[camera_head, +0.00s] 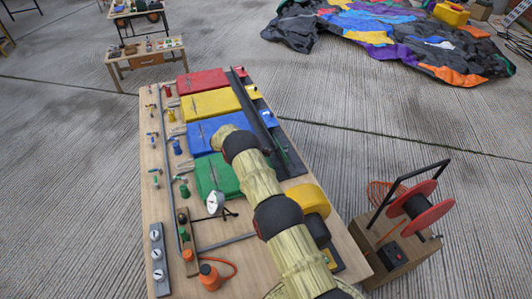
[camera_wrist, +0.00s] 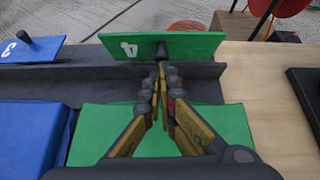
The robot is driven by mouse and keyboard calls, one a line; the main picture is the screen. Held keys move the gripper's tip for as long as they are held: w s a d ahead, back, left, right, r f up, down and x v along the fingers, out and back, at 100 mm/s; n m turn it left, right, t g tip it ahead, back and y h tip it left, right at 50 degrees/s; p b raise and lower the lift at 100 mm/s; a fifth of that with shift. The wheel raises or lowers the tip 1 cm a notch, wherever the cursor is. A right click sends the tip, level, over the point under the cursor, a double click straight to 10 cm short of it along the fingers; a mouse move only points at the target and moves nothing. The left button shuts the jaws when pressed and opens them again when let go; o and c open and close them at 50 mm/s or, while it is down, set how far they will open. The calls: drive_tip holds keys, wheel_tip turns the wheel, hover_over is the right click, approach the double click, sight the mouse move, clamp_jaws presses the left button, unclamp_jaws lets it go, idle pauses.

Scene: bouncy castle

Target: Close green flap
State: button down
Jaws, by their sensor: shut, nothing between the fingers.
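The green flap (camera_wrist: 195,44), marked 4, stands at the far side of a dark channel in the wrist view. Its face with the number is turned towards me, and it has a dark knob near its middle. My gripper (camera_wrist: 161,72) is shut and empty, with its fingertips just in front of the flap by the knob. I cannot tell whether they touch. A green pad (camera_wrist: 222,122) lies below the fingers; it also shows in the head view (camera_head: 213,172). My arm hides the green flap and my gripper in the head view.
A blue flap (camera_wrist: 28,48) marked 3 stands to the left, by a blue pad (camera_wrist: 28,135). Red (camera_head: 203,82) and yellow (camera_head: 208,104) pads lie farther along the wooden table (camera_head: 150,210). A reel (camera_head: 412,205) stands on a box at the right.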

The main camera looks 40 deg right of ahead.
drive_tip(key=shift+r, duration=0.15)
drive_tip(key=shift+d+r+y+p, duration=0.15)
drive_tip(key=shift+d+y+p, duration=0.05)
drive_tip(key=shift+y+p, duration=0.2)
drive_tip(key=shift+d+r+t+y+p, duration=0.2)
drive_tip(key=shift+r+t+y+p, duration=0.1)
drive_tip(key=shift+y, duration=0.1)
drive_tip(key=shift+s+d+r+t+y+p, duration=0.2)
drive_tip(key=shift+d+r+y+p, duration=0.3)
drive_tip(key=shift+y+p, duration=0.3)
drive_tip(key=shift+s+d+r+t+y+p, duration=0.2)
drive_tip(key=shift+d+r+y+p, duration=0.2)
drive_tip(key=shift+d+y+p, duration=0.35)
drive_tip(key=shift+s+d+r+t+y+p, duration=0.2)
drive_tip(key=shift+d+r+y+p, duration=0.3)
drive_tip(key=shift+y, duration=0.45)
drive_tip(key=shift+d, duration=0.15)
drive_tip(key=shift+s+d+r+t+y+p, duration=0.1)
drive_tip(key=shift+s+d+t+y+p, duration=0.05)
drive_tip(key=shift+d+y, duration=0.4)
drive_tip(key=shift+s+d+r+t+y+p, duration=0.15)
drive_tip(key=shift+d+y, duration=0.15)
drive_tip(key=shift+y, duration=0.45)
drive_tip(key=shift+s+d+t+y+b, duration=0.2)
drive_tip(key=shift+d+t+y+b, duration=0.3)
drive_tip(key=shift+d+y, duration=0.7)
drive_tip(key=shift+s+d+b, duration=0.25)
drive_tip(key=shift+d+b, duration=0.65)
drive_tip(key=shift+b, duration=0.1)
idle(0.8)
